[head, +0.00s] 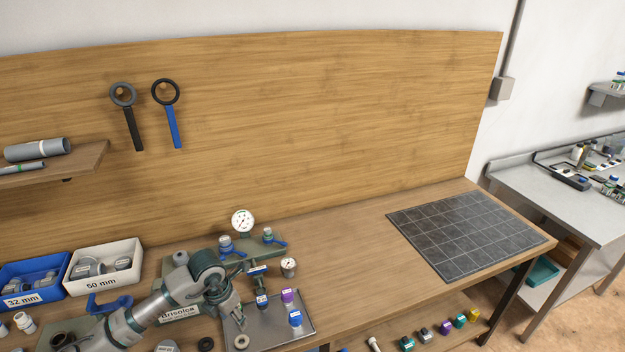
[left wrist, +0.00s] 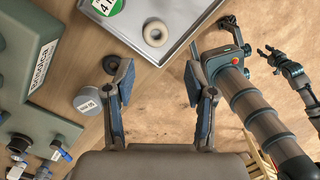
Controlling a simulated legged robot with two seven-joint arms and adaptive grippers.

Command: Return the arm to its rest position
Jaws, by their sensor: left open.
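My left arm (head: 150,314) reaches in from the lower left over the bench in the head view. Its gripper (head: 238,317) hangs beside the left side of the metal tray. In the left wrist view the two fingers of the left gripper (left wrist: 158,82) stand wide apart with nothing between them. Bench edge and floor show beyond them. Another arm of mine shows at the right of that view, with a small gripper (left wrist: 272,60) whose jaw state is unclear.
The tray (head: 303,327) holds a pale ring (left wrist: 155,33), a purple-topped part (head: 288,296) and a blue-topped part (head: 295,318). The green manifold (head: 265,246) with gauges stands behind. A labelled grey cap (left wrist: 88,102) lies nearby. Bench space before the dark grid mat (head: 470,232) is clear.

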